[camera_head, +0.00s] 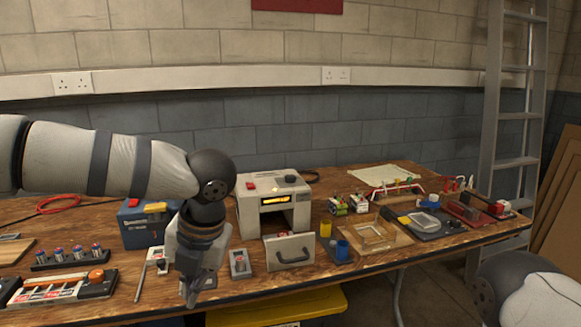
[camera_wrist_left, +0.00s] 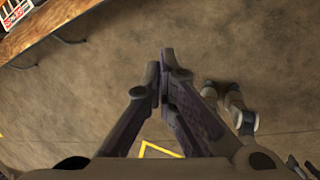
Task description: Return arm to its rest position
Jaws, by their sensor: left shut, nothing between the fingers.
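My left arm comes in from the left in the head view and bends down at a dark joint. Its gripper (camera_head: 190,294) points down at the front edge of the wooden bench and hides part of that edge. In the left wrist view the fingers (camera_wrist_left: 164,75) are shut together with nothing between them, over bare concrete floor. My right arm shows only as a white and dark link at the lower right of the head view; its gripper is out of the picture.
The wooden bench (camera_head: 326,272) holds a grey charger unit (camera_head: 274,190), a grey panel with a handle (camera_head: 289,252), a blue box (camera_head: 137,228), a rack of small cells (camera_head: 68,257) and wooden trays. A yellow thing (camera_head: 275,306) lies below the bench. A ladder (camera_head: 492,120) stands at right.

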